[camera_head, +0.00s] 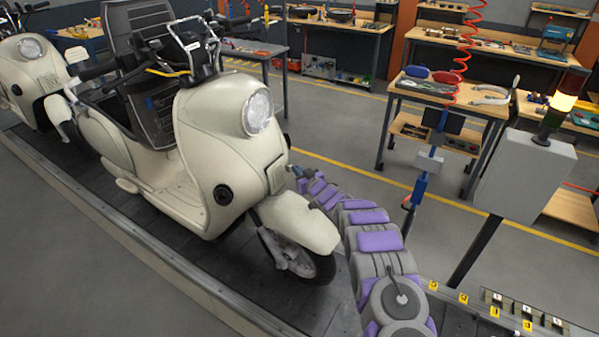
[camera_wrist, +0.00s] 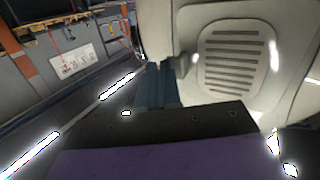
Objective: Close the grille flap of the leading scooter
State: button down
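The leading scooter (camera_head: 215,130) is cream, upright on the conveyor, with its round headlight facing right. In the wrist view its slatted grille flap (camera_wrist: 232,60) is a rounded cream panel at the upper right, facing the camera. Whether it stands slightly ajar or flush I cannot tell. My gripper (camera_wrist: 161,68) points at the scooter's front, its blue-grey fingers close together just left of the flap. A small pale knob (camera_wrist: 185,65) sits between the fingertips and the flap; contact is unclear.
A second cream scooter (camera_head: 32,75) stands behind at the left. The dark slat conveyor (camera_head: 190,265) runs under both. A signal-lamp box (camera_head: 525,175) on a post stands right of my arm. Workbenches with tools (camera_head: 445,95) line the back, beyond open floor.

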jog(key=shift+r, duration=0.2)
dwell(0.3)
jog(key=s+d+r+m+g+h+b, duration=0.1)
jog(key=s+d+r+g+h, duration=0.15)
jog(key=s+d, duration=0.6)
jog(key=s+d+r+m+g+h, duration=0.2)
jog(key=s+d+r+h, duration=0.15)
jog(key=s, duration=0.95)
jog(key=s+d+r+m+g+h+b, duration=0.1)
jog(key=s+d+r+g+h, duration=0.4)
jog(key=s, duration=0.6)
jog(key=s+a+g+y, duration=0.1)
jog(key=s+a+g, duration=0.1)
jog(key=s, duration=1.1)
jog(key=s+a+r+m+g+y+b, duration=0.1)
jog(key=s+a+g, duration=0.1)
jog(key=s, duration=1.2)
jog(key=s+a+r+m+g+y+b, duration=0.1)
jog(key=s+a+g, duration=0.2)
jog(key=s, duration=1)
jog(key=shift+s+r, duration=0.2)
jog(key=shift+r, duration=0.05)
